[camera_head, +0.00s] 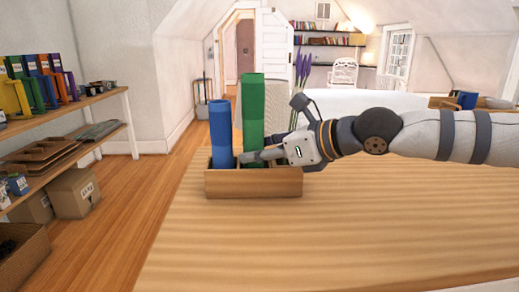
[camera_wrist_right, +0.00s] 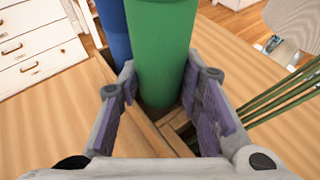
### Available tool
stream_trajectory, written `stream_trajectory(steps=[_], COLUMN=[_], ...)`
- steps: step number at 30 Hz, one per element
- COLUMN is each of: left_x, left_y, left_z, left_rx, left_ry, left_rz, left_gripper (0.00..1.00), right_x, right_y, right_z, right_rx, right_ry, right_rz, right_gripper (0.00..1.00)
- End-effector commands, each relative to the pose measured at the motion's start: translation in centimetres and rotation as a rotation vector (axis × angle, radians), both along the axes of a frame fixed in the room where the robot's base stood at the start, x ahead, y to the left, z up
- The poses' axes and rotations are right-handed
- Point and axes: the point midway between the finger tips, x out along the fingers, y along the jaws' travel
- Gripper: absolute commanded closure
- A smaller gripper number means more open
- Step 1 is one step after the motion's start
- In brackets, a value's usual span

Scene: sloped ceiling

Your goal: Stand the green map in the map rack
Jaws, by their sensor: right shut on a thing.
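The green map (camera_head: 252,108) is a tall rolled tube standing upright at the wooden map rack (camera_head: 254,183). My right gripper (camera_head: 262,157) reaches in from the right, low over the rack, and is shut on the green map. In the right wrist view the green map (camera_wrist_right: 160,45) stands between the two fingers, its lower end down among the rack's wooden walls (camera_wrist_right: 147,135). The fingers hide its lower part in the head view, so I cannot tell whether it rests on the rack's floor. My left gripper is out of view.
A blue rolled map (camera_head: 220,130) stands in the rack's left part, beside the green one. A purple-flowered plant (camera_head: 301,68) rises behind my right gripper. The wooden table (camera_head: 300,235) is clear in front. Shelves (camera_head: 95,98) with coloured binders stand at left.

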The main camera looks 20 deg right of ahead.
Motion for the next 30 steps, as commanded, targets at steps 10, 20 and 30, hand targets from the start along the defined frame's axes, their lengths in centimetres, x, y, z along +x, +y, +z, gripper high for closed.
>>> stream_trajectory(steps=[10,20,30], left_x=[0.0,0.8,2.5], left_y=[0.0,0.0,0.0], left_z=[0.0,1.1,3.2], left_rx=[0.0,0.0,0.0], left_ry=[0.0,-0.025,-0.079], left_rz=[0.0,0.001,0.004], left_gripper=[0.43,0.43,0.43], right_x=[0.0,-1.7,-7.2], right_y=[-0.1,-1.4,-5.4], right_z=[0.0,2.6,5.5], right_rx=[0.0,0.001,0.004], right_ry=[0.001,-0.006,-0.007], right_rz=[-0.001,-0.004,-0.004], right_gripper=[0.59,0.59,0.59])
